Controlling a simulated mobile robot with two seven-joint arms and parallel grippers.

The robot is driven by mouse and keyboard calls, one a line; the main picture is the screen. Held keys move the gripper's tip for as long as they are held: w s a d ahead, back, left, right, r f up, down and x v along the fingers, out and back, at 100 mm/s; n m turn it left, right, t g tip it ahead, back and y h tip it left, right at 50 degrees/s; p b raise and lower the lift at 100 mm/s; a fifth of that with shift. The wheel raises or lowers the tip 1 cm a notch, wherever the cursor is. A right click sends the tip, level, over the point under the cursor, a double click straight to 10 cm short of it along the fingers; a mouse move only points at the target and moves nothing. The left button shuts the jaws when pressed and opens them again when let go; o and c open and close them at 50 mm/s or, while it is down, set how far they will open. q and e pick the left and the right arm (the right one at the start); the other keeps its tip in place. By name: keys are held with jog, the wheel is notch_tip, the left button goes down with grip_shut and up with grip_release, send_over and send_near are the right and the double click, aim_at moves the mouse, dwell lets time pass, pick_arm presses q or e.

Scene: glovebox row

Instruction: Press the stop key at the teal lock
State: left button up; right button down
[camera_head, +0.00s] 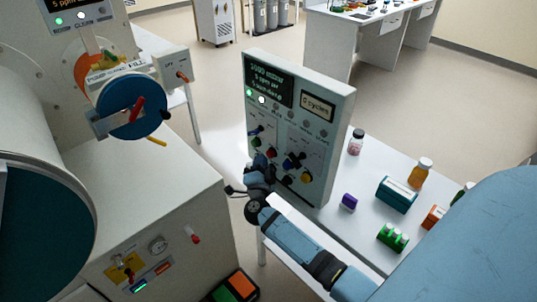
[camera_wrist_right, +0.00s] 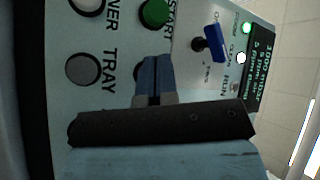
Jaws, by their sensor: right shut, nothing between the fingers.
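A grey control panel (camera_head: 321,150) with a dark screen, a "cycles" label, levers and round keys stands upright at mid-picture. My right gripper (camera_head: 262,172) is shut and empty at its lower left face. In the right wrist view the shut blue fingertips (camera_wrist_right: 154,62) are close to the panel, over a dark round key mostly hidden behind them; its label is not readable, and contact cannot be told. A green key (camera_wrist_right: 156,12) marked START and a grey key (camera_wrist_right: 83,70) by the word TRAY are beside it. My left gripper is not in view.
A blue lever (camera_wrist_right: 212,42) sticks out of the panel near my fingers. The white bench (camera_head: 355,232) holds a teal box (camera_head: 396,194), bottles and small blocks. A large teal-ended cylinder (camera_head: 40,235) and a blue disc door (camera_head: 133,105) are at left.

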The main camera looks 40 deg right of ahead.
jog(key=shift+d, duration=0.65)
dwell(0.8)
jog(key=shift+a, duration=0.1)
jog(key=shift+a+p, duration=0.3)
jog(key=shift+a, duration=0.65)
jog(key=shift+a, duration=0.1)
jog(key=shift+s+a, duration=0.15)
jog(key=shift+a, duration=1.05)
jog(key=shift+s+a, duration=0.1)
jog(key=shift+a, duration=1.1)
